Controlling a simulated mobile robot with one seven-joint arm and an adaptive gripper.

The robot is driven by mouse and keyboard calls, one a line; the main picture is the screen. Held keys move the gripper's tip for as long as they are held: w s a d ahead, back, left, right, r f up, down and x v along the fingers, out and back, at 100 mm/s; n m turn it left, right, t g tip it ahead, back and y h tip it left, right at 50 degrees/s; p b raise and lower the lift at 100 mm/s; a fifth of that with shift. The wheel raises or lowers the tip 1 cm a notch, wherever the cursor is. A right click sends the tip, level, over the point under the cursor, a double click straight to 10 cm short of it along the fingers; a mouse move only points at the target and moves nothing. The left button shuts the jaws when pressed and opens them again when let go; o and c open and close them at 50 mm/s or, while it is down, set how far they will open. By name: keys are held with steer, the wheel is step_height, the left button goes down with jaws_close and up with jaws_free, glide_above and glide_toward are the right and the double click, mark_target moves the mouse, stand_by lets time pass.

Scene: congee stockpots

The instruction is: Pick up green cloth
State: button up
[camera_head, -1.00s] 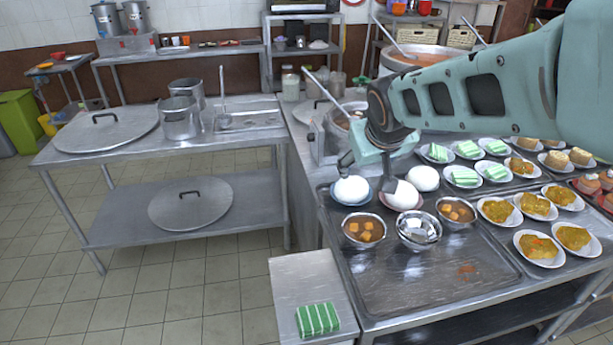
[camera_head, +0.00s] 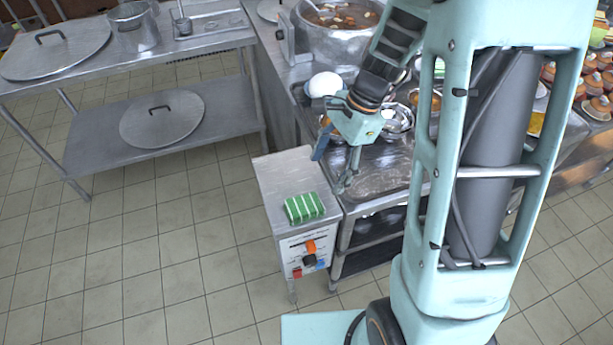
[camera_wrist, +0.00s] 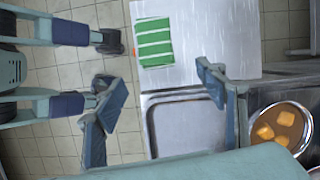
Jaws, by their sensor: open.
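The green cloth (camera_head: 304,208), folded with white stripes, lies flat on a small metal side table (camera_head: 283,174) near its front edge. It also shows in the wrist view (camera_wrist: 154,42), at the top, beyond my fingers. My gripper (camera_head: 332,168) is open and empty, above the left front part of the metal counter, up and to the right of the cloth in the head view. In the wrist view my two fingers (camera_wrist: 160,110) are spread wide apart, with the counter's tray edge below and between them. Neither finger touches the cloth.
The metal counter (camera_head: 378,178) carries a white round item (camera_head: 325,84) and metal bowls (camera_head: 397,122); a bowl with orange cubes (camera_wrist: 279,127) shows in the wrist view. A large pot (camera_head: 343,40) stands behind. The tiled floor (camera_head: 170,245) at left is clear.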

steer(key=m+y, duration=0.1)
glide_above(306, 204)
steer(key=w+d, duration=0.1)
steer(key=d, duration=0.2)
steer(key=f, duration=0.4)
steer(key=shift+a+f, duration=0.25)
steer(key=shift+b+x, duration=0.4)
steer(key=shift+x, duration=2.7)
steer(key=shift+s+f, duration=0.15)
steer(key=shift+f, duration=0.05)
steer(key=c, duration=1.2)
